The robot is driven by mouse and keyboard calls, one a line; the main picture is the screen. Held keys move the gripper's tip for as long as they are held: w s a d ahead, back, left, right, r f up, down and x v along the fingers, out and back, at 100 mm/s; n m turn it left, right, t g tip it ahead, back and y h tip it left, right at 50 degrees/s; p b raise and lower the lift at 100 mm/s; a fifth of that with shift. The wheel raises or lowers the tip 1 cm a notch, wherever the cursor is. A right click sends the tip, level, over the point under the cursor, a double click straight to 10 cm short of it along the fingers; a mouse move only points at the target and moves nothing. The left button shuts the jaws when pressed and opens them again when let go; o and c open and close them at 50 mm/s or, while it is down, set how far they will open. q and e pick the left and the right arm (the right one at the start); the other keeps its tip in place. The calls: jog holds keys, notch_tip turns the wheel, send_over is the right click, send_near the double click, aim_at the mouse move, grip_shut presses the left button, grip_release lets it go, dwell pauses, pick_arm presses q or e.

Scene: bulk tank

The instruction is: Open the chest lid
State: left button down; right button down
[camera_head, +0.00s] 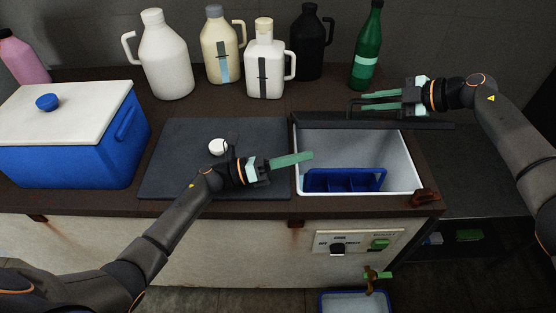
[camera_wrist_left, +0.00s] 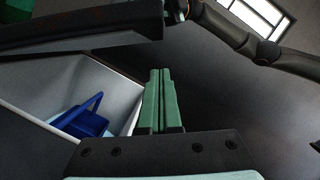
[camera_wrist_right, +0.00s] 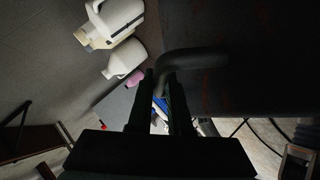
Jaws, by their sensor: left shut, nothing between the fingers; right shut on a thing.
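The chest lid (camera_head: 400,124) is a dark panel standing raised, nearly edge-on, along the back of the open chest (camera_head: 408,165). Its dark bent handle (camera_wrist_right: 195,58) shows in the right wrist view against the lid's broad face (camera_wrist_right: 245,75). My right gripper (camera_head: 366,101) is shut on the handle, behind the lid's edge. My left gripper (camera_head: 310,155) is shut and empty, its fingertips over the left part of the chest opening. The left wrist view shows its closed fingers (camera_wrist_left: 161,80) beside the opening, with the lid edge (camera_wrist_left: 80,27) above. A blue divided tray (camera_head: 345,180) lies inside the chest.
A dark flat panel (camera_head: 170,165) with a white round knob (camera_head: 218,146) lies left of the opening. A blue cooler (camera_head: 75,150) stands further left. Several jugs and a green bottle (camera_head: 367,50) line the back. Controls (camera_head: 358,243) are on the front.

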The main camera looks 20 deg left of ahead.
pick_arm(q)
jog(key=shift+w+d+r, duration=0.1)
jog(key=shift+w+r, duration=0.6)
jog(key=shift+r, duration=0.2)
jog(key=shift+w+d+r, duration=0.1)
jog(key=shift+w+r, duration=0.6)
jog(key=shift+r, duration=0.15)
